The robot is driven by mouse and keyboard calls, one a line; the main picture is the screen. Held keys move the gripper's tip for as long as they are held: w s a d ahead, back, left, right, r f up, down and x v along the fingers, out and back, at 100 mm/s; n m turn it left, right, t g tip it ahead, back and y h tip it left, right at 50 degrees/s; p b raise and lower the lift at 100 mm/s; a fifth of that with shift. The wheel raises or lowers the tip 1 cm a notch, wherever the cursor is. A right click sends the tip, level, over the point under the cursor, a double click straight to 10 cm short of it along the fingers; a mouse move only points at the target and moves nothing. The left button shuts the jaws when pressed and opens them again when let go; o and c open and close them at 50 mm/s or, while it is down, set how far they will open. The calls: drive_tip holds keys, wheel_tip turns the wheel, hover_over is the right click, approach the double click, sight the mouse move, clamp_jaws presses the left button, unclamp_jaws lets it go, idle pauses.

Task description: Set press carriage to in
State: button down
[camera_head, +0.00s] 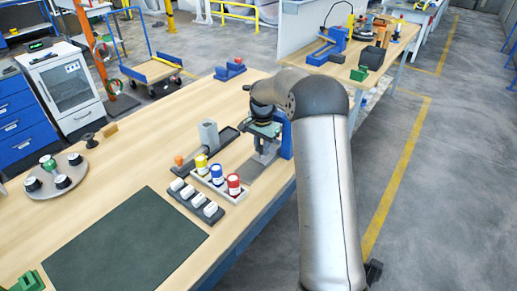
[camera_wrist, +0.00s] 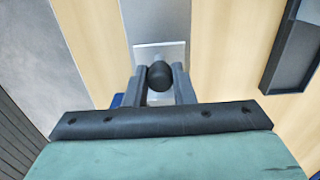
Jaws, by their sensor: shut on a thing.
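The blue press (camera_head: 286,138) stands near the right edge of the wooden table, partly hidden by my arm. Its grey base strip (camera_head: 268,174) runs toward the front left and also shows in the wrist view (camera_wrist: 155,18). A light metal plate (camera_wrist: 172,48), seemingly the press carriage, lies on the strip. A black round knob (camera_wrist: 159,77) is at the plate's near end. My gripper (camera_wrist: 160,84) is shut on the knob, one finger on each side. In the head view my gripper (camera_head: 264,148) points down at the press, its fingertips mostly hidden.
A grey block (camera_head: 208,134) and an orange knob (camera_head: 179,160) are on a dark track left of the press. White pieces (camera_head: 198,200) sit in a dark rack. A dark mat (camera_head: 125,245) lies in front.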

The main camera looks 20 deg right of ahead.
drive_tip(key=shift+w+d+r, duration=0.1)
drive_tip(key=shift+w+d, duration=0.05)
drive_tip(key=c, duration=1.2)
unclamp_jaws()
drive_tip(key=shift+d, duration=0.1)
wheel_tip(320, 180, up, 17)
drive_tip(key=b, duration=0.1)
drive_tip(key=shift+r, duration=0.2)
